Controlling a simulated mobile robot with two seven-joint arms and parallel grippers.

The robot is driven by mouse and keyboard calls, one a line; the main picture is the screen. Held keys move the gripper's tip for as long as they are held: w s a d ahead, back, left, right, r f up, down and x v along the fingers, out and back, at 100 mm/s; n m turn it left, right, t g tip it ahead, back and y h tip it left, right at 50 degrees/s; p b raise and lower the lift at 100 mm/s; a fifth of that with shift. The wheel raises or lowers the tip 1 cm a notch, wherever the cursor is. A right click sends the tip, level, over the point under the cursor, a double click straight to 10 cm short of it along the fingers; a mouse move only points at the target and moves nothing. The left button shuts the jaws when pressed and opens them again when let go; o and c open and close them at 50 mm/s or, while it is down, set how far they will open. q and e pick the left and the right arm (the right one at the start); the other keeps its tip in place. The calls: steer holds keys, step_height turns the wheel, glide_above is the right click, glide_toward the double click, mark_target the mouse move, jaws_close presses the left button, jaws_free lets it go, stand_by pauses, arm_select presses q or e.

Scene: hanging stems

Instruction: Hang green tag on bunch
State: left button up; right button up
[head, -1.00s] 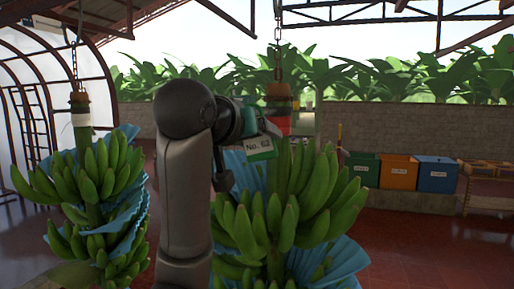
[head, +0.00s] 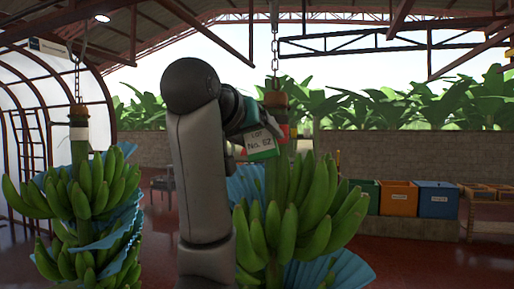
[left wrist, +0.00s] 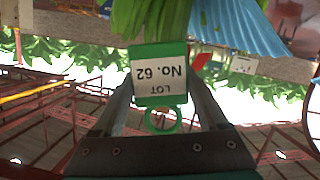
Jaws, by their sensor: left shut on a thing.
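The green tag (head: 261,143) has a white label reading LOT No. 62. My left gripper (head: 240,112) is shut on it, beside the upper stem of the right banana bunch (head: 300,210). The tag overlaps this stem in the head view; I cannot tell whether they touch. A red piece on the stem (head: 284,131) is partly hidden behind the tag. In the left wrist view the tag (left wrist: 160,75) appears upside down between my fingers, with its green ring (left wrist: 163,120) clear. My right gripper is not in view.
Another banana bunch (head: 82,200) hangs at left with a white band on its stem. The right bunch hangs from a chain (head: 275,50). Blue sheeting (head: 335,272) surrounds its lower fruit. Green, orange (head: 398,198) and blue bins stand along the back wall.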

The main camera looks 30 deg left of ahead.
arm_select(q)
steer(key=shift+w+p, duration=0.3)
steer(key=shift+w, duration=0.25)
steer(key=w, duration=0.1)
steer(key=w+a+p, duration=0.1)
steer(key=w, duration=0.1)
steer(key=shift+w, duration=0.1)
steer(key=shift+w+a, duration=0.1)
steer(key=shift+a, duration=0.15)
steer(key=shift+w+a+p, duration=0.2)
steer(key=shift+w+p, duration=0.55)
steer(key=shift+w, duration=0.15)
steer(key=shift+w+a+p, duration=0.2)
steer(key=shift+w+p, duration=0.5)
steer(key=shift+w, duration=0.2)
steer(key=shift+w+a+p, duration=0.2)
steer(key=shift+w+p, duration=0.55)
steer(key=shift+w, duration=0.15)
stand_by(2.3)
steer(key=shift+w+a+p, duration=0.1)
steer(key=shift+w+p, duration=0.3)
steer(key=shift+p, duration=0.05)
steer(key=shift+w, duration=0.1)
steer(key=shift+w+f, duration=0.15)
steer(key=shift+f, duration=0.15)
stand_by(0.9)
